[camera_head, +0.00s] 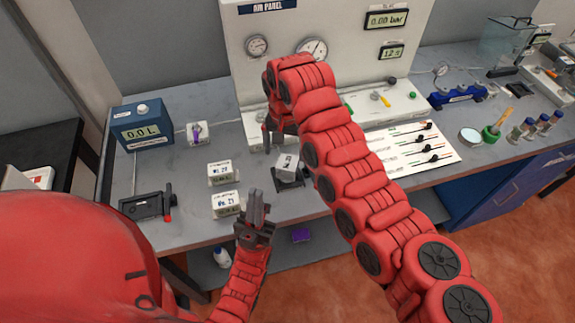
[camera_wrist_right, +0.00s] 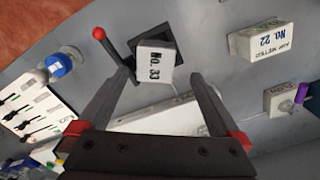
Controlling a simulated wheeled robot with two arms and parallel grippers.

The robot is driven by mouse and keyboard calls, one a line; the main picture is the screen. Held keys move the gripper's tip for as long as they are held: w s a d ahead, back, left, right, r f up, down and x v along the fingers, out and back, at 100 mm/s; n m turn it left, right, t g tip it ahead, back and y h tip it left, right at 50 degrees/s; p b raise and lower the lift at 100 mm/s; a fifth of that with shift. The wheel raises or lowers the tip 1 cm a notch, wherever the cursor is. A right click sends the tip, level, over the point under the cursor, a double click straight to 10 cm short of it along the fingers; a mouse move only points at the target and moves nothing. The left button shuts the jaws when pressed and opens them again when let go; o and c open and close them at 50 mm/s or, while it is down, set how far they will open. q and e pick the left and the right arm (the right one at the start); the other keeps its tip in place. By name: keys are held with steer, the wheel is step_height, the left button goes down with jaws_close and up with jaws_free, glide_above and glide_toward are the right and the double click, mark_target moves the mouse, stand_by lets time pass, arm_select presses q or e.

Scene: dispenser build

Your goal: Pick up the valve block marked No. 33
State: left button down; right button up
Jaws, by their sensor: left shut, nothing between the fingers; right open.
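The valve block marked No. 33 (camera_wrist_right: 156,62) is a white block seated, slightly askew, on a dark holder (camera_wrist_right: 180,52) with a red-knobbed lever (camera_wrist_right: 105,40). In the head view the block (camera_head: 287,164) and its holder (camera_head: 291,179) sit on the bench, just left of my right arm. My right gripper (camera_wrist_right: 160,75) is open, with its fingers pointing toward the block on either side in the picture; I see no contact. In the head view this gripper (camera_head: 272,140) is just behind the block, partly hidden.
Two similar white blocks (camera_head: 220,172) (camera_head: 226,204) stand to the left; one reads No. 22 (camera_wrist_right: 268,43). A small white unit with a purple part (camera_head: 198,132), a blue display box (camera_head: 142,126) and a black clamp (camera_head: 143,205) are farther left. The air panel (camera_head: 290,40) rises behind.

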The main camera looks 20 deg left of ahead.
mark_target(288, 162)
steer(key=f+p, duration=0.2)
steer(key=f, duration=0.1)
steer(key=f+p, duration=0.1)
steer(key=f, duration=0.1)
steer(key=shift+d+p, duration=0.35)
steer(key=shift+d, duration=0.05)
steer(key=shift+w+f, duration=0.1)
steer(key=shift+f, duration=0.25)
jaws_close()
